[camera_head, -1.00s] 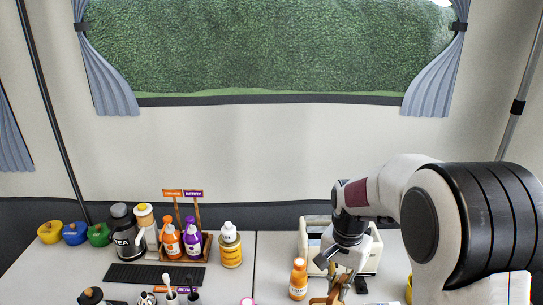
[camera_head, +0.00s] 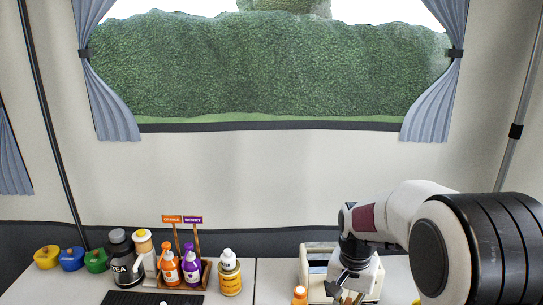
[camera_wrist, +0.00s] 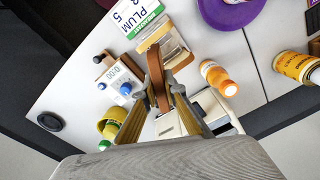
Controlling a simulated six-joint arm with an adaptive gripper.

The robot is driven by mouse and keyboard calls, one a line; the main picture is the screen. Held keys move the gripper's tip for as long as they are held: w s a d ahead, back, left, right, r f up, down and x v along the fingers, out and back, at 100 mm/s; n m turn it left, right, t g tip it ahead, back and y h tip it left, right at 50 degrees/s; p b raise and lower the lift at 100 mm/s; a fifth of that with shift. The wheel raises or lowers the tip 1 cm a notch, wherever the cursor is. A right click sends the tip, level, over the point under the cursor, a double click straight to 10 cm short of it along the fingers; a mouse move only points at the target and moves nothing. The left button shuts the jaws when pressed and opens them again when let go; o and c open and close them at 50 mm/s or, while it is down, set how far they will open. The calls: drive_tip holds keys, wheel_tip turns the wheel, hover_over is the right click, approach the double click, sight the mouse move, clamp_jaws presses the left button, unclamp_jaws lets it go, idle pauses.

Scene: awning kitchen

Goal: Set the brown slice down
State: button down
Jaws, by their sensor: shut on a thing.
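The brown slice (camera_wrist: 157,80) shows edge-on in the wrist view as a narrow brown strip. My gripper (camera_wrist: 159,90) is shut on it, with a finger on either side. In the head view my gripper (camera_head: 345,287) points down in front of the cream toaster (camera_head: 318,258) at the lower right. The slice is mostly cut off by the bottom edge there. Beyond the slice in the wrist view is a pale tan, frame-like thing (camera_wrist: 172,46) beside a green and white PLUM 5 sign (camera_wrist: 140,20). I cannot tell whether the slice touches anything.
A white device with a display (camera_wrist: 120,78) and a yellow pot (camera_wrist: 112,122) are left. A purple plate (camera_wrist: 232,12) is at the top. White counter shows between them.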

drive_tip(key=shift+n, duration=0.9)
drive_tip(key=shift+d+f+n, duration=0.25)
drive_tip(key=shift+d+n, duration=0.05)
drive_tip(key=shift+n, duration=0.4)
drive_tip(key=s+d+f+n, duration=0.1)
drive_tip(key=d+n, duration=0.1)
drive_tip(key=d, duration=0.4)
drive_tip(key=shift+d+f, duration=0.2)
drive_tip(key=shift+f, duration=0.1)
drive_tip(key=shift+d, duration=0.1)
